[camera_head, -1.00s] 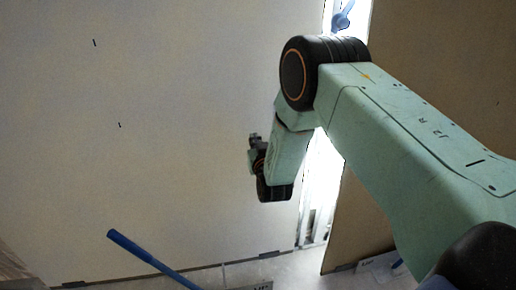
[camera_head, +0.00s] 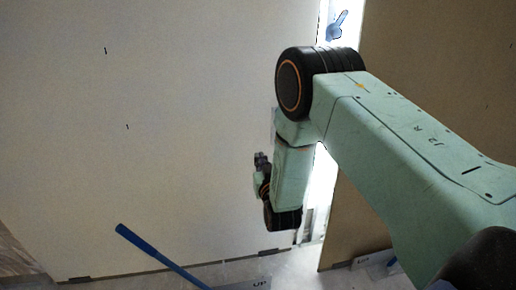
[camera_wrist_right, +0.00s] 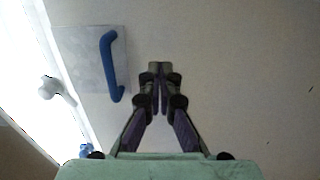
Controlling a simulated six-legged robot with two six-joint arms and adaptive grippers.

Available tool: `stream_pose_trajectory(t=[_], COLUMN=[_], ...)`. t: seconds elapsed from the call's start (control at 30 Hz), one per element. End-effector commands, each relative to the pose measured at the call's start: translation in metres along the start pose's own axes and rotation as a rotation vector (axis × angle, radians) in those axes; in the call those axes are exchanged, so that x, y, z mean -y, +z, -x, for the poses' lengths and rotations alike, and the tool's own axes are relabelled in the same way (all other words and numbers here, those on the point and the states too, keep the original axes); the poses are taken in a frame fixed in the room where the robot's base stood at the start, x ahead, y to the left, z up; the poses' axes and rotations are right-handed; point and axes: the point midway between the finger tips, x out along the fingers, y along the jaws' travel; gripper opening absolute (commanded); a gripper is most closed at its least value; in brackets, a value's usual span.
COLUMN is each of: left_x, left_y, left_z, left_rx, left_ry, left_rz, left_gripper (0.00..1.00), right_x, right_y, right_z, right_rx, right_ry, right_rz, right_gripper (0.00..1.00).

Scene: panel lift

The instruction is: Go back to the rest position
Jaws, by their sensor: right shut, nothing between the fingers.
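My right gripper (camera_head: 262,162) shows small in the head view, at the end of my pale green right arm, in front of the large pale panel (camera_head: 170,130). In the right wrist view the right gripper (camera_wrist_right: 158,72) has its fingers together, with nothing between them. The panel (camera_wrist_right: 230,70) fills most of that view behind the fingers. A blue handle (camera_wrist_right: 108,65) on a grey plate sits to the left of the fingers, apart from them. My left gripper is in neither view.
A bright gap (camera_head: 318,195) runs between the pale panel and a browner panel (camera_head: 430,60) at right. A blue bar (camera_head: 155,252) rises from the floor at lower left. A blue item (camera_head: 338,25) shows at the top of the gap. Floor (camera_head: 235,272) shows along the bottom.

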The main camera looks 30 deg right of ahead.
Motion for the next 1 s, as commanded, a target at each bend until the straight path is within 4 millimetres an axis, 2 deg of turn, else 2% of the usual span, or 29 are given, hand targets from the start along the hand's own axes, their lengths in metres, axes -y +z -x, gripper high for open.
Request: stream_pose_trajectory(t=[0.1,0.23,0.57,0.63,0.7,0.77,0.8,0.87,0.97,1.0], left_x=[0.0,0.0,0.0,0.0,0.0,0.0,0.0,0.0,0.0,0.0], left_y=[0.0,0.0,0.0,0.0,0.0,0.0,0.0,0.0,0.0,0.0], left_z=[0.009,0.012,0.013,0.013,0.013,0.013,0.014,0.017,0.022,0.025], left_rx=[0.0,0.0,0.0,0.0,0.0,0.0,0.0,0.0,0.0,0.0], left_ry=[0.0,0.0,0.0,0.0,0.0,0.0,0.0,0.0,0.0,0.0], left_rz=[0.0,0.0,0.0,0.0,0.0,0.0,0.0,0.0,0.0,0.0], left_gripper=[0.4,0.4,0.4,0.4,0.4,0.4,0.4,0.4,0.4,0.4], right_x=[0.0,0.0,0.0,0.001,0.002,0.003,0.004,0.004,0.001,-0.001], right_y=[-0.001,0.002,0.004,0.013,0.034,0.062,0.082,0.108,0.141,0.151], right_z=[0.02,0.035,0.044,0.045,0.054,0.073,0.09,0.121,0.177,0.202], right_rx=[0.003,0.002,0.007,0.044,0.139,0.272,0.369,0.514,0.738,0.823], right_ry=[-0.001,-0.001,0.0,-0.004,-0.017,-0.034,-0.048,-0.067,-0.096,-0.107], right_rz=[0.001,0.0,0.0,0.0,0.003,0.013,0.021,0.035,0.061,0.071], right_gripper=[0.0,0.0,0.0,0.0,0.0,0.0,0.0,0.0,0.0,0.0])
